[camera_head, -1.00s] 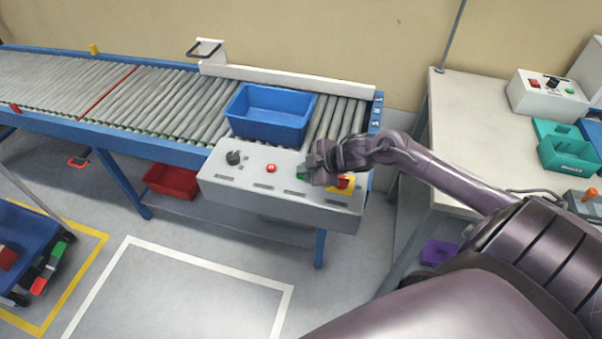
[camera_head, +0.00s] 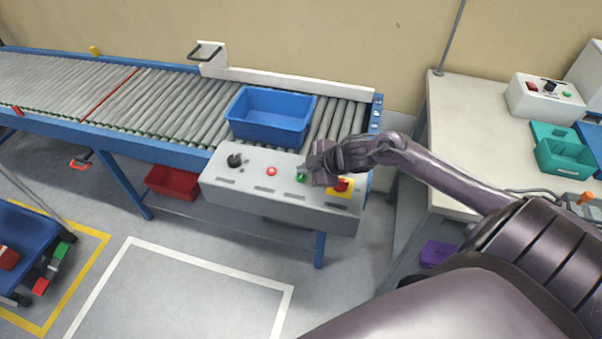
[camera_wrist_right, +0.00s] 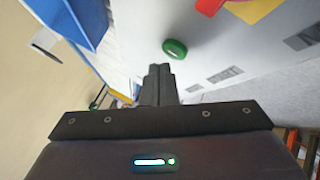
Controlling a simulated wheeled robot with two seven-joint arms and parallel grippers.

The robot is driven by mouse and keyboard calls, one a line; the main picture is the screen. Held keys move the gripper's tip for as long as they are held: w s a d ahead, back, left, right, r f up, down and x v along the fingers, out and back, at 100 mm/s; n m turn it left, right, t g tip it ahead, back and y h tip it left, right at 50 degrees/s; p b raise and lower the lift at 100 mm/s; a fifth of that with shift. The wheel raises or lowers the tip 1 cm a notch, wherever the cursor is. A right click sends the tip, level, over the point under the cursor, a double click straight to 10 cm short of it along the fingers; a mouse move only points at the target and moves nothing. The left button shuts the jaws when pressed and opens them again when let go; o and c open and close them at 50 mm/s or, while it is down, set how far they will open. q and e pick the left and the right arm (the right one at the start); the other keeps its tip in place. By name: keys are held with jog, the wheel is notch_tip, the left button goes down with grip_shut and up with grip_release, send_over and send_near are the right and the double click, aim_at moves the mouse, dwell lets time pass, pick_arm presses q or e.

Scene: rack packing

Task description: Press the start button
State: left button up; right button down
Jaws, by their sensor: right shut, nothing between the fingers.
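The green start button (camera_head: 300,177) is on the grey control panel (camera_head: 225,188) at the conveyor's near side, right of a red button (camera_head: 271,171). It also shows as a green disc in the right wrist view (camera_wrist_right: 174,49). My right gripper (camera_head: 306,168) is shut and empty just above the panel, close to the green button. In the right wrist view the shut fingertips (camera_wrist_right: 160,70) are below the button in the picture, with a small gap between them. My left gripper is not in view.
A red emergency knob on a yellow plate (camera_head: 341,187) is just right of my gripper. A black selector knob (camera_head: 234,160) is at the panel's left. A blue bin (camera_head: 268,117) sits on the rollers behind. A worktable (camera_head: 468,120) stands at the right.

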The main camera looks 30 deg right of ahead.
aim_at(305, 178)
jog(key=shift+r, duration=0.1)
notch_tip(305, 178, up, 5)
jog(key=p, duration=0.5)
